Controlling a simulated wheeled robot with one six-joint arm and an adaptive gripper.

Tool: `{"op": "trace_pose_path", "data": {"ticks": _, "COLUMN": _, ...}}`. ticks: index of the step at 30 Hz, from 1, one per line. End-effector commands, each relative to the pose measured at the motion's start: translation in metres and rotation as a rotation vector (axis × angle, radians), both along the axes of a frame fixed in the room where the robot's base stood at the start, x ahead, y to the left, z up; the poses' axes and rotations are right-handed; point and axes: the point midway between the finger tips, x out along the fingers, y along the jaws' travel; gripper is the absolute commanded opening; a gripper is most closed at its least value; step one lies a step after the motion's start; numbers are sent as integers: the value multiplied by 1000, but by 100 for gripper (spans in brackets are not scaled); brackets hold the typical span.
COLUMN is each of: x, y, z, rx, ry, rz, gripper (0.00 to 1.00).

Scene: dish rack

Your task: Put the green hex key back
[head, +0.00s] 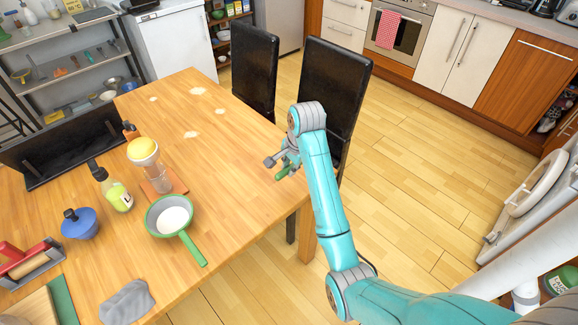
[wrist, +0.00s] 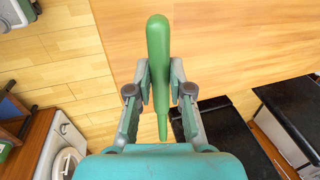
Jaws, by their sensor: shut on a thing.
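My gripper (head: 281,162) is shut on a long green object (head: 284,173) near the table's right edge. In the wrist view the green object (wrist: 159,55) stands lengthwise between the two fingers (wrist: 160,82). It has a thick rounded end away from my wrist and narrows to a thin tip near it. It looks like a smooth handle; no bent hex shaft shows, so I cannot tell whether it is the hex key. No other hex key can be made out.
The wooden table (head: 235,150) holds a green-handled pan (head: 171,217), a sauce bottle (head: 117,192), a blue pot (head: 80,224), a grey cloth (head: 127,302) and a black rack (head: 65,150). Black chairs (head: 335,85) stand behind my gripper. The table's far middle is clear.

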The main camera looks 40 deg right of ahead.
Motion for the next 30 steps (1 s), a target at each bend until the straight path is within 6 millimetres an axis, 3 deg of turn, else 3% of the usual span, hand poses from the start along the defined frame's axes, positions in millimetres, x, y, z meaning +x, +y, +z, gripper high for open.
{"op": "trace_pose_path", "data": {"ticks": 21, "x": 0, "y": 1, "z": -54, "rx": 2, "ry": 5, "rz": 0, "gripper": 0}}
{"op": "trace_pose_path", "data": {"ticks": 30, "x": 0, "y": 0, "z": -64, "rx": 2, "ry": 3, "rz": 1, "gripper": 0}}
